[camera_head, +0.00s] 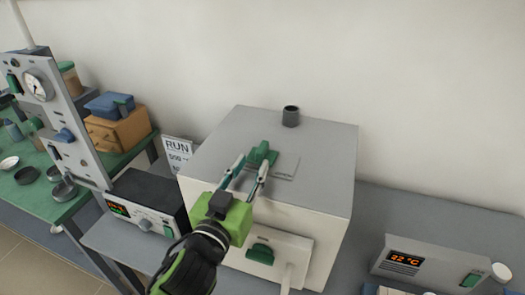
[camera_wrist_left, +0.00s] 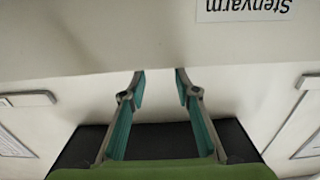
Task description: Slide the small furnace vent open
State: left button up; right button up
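The small furnace (camera_head: 210,160) is a pale box with a grey top and stands in the middle of the head view. On its top lies a flat vent plate (camera_head: 285,170) with a green knob (camera_head: 262,153). My left gripper (camera_head: 251,165) is over the front part of the top, its two fingers apart, with the green knob just beyond the fingertips. I cannot tell whether they touch it. In the left wrist view the fingers (camera_wrist_left: 160,76) are also apart with nothing between them, and the knob does not show. My right gripper is not in view.
A dark chimney stub (camera_head: 290,116) rises from the back of the furnace top. A black control box (camera_head: 145,200) and a RUN sign (camera_head: 177,152) stand left of the furnace. A grey unit with an orange display (camera_head: 405,259) is at the right. A label (camera_wrist_left: 243,9) shows upside down.

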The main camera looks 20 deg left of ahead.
aim_at(259, 155)
pick_arm(q)
jog(key=w, duration=0.1)
jog(key=w+p, duration=0.1)
jog(key=w, duration=0.1)
jog(key=shift+w+r, duration=0.25)
jog(key=shift+w, duration=0.1)
jog(key=w, duration=0.1)
jog(key=w+p, duration=0.1)
jog(key=w, duration=0.1)
jog(key=shift+w+d+f, duration=0.1)
jog(key=shift+w+f, duration=0.05)
jog(key=shift+w, duration=0.5)
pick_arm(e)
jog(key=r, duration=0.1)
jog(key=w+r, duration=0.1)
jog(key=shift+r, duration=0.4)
pick_arm(q)
jog(key=shift+d+f, duration=0.1)
grip_shut()
